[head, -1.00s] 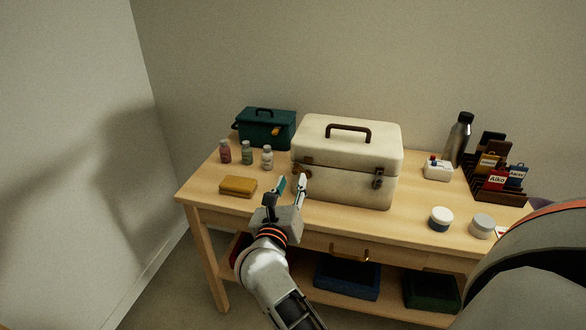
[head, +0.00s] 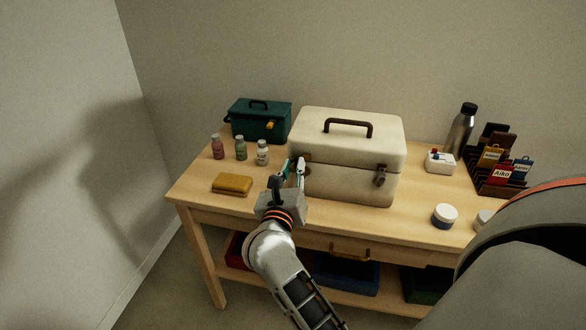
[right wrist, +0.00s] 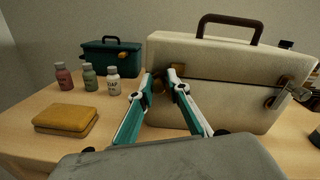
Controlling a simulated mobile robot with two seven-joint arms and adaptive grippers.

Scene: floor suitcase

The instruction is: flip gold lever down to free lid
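A cream case (head: 345,182) with a brown top handle stands on the wooden table, its lid closed. It also shows in the right wrist view (right wrist: 225,60). A brass-brown latch (right wrist: 183,87), the likely gold lever, is at the left of its front seam, partly hidden by my fingers. My left gripper is not in view.
A teal box (head: 262,122) with a gold clasp stands behind left. Several small bottles (head: 240,148) and a mustard pouch (head: 232,184) lie left of the case. Jars (head: 444,216), a steel bottle (head: 461,130) and a card rack (head: 500,190) are at right.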

